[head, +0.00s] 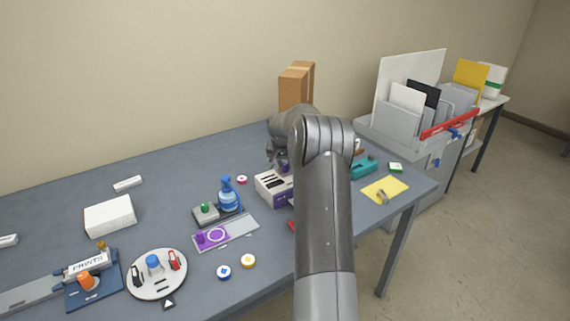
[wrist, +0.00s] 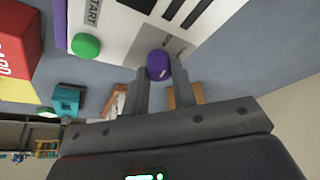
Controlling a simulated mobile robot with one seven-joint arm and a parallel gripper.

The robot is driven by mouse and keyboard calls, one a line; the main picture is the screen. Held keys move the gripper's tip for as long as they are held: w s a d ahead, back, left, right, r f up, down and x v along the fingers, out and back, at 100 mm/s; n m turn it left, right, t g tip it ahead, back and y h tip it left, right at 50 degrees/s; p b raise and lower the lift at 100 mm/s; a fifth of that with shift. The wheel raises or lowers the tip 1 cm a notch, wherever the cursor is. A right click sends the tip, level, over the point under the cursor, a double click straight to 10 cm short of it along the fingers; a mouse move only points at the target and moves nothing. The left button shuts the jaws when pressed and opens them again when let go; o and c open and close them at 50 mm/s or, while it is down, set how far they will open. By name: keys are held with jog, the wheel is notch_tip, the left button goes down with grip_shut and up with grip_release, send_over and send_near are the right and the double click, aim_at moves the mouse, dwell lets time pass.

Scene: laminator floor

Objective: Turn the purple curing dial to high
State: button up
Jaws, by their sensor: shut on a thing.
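The purple dial (wrist: 158,64) sits on a white panel (wrist: 120,35) in the wrist view. A pale mark shows on the dial, and thin grey marks lie beside it; I cannot read a setting. My gripper (wrist: 160,78) is shut on the dial, one finger on each side. The panel also has a green button (wrist: 86,46), a START label and black slots. In the head view this white machine (head: 268,187) stands on the blue-grey table, and my gripper (head: 277,155) is over its back. My arm hides part of it.
A cardboard box (head: 295,88) stands behind my gripper. A teal object (head: 364,168) and a yellow sheet (head: 398,188) lie right.

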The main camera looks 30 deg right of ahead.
jog(key=shift+c, duration=1.3)
jog(key=shift+m, duration=0.3)
jog(key=m, duration=0.1)
jog(key=m+g, duration=0.1)
jog(key=shift+w+a+m+h, duration=0.15)
jog(key=shift+a+m+h, duration=0.05)
jog(key=shift+m+h, duration=0.2)
jog(key=m+g, duration=0.1)
jog(key=m, duration=0.1)
jog(key=m+g, duration=0.1)
jog(key=m, duration=0.2)
jog(key=shift+w+h, duration=0.1)
jog(key=shift+h, duration=0.2)
jog(key=m+g, duration=0.1)
jog(key=m, duration=0.2)
jog(key=m+g, duration=0.1)
jog(key=m, duration=0.1)
jog(key=shift+w+d+f+m, duration=0.1)
jog(key=shift+w+m, duration=0.05)
jog(key=shift+m, duration=0.25)
jog(key=m+y, duration=0.1)
jog(key=m, duration=0.1)
jog(key=m+g, duration=0.1)
jog(key=m, duration=0.1)
jog(key=shift+m+g+y, duration=0.3)
jog(key=shift+m+y, duration=0.1)
jog(key=shift+m, duration=0.3)
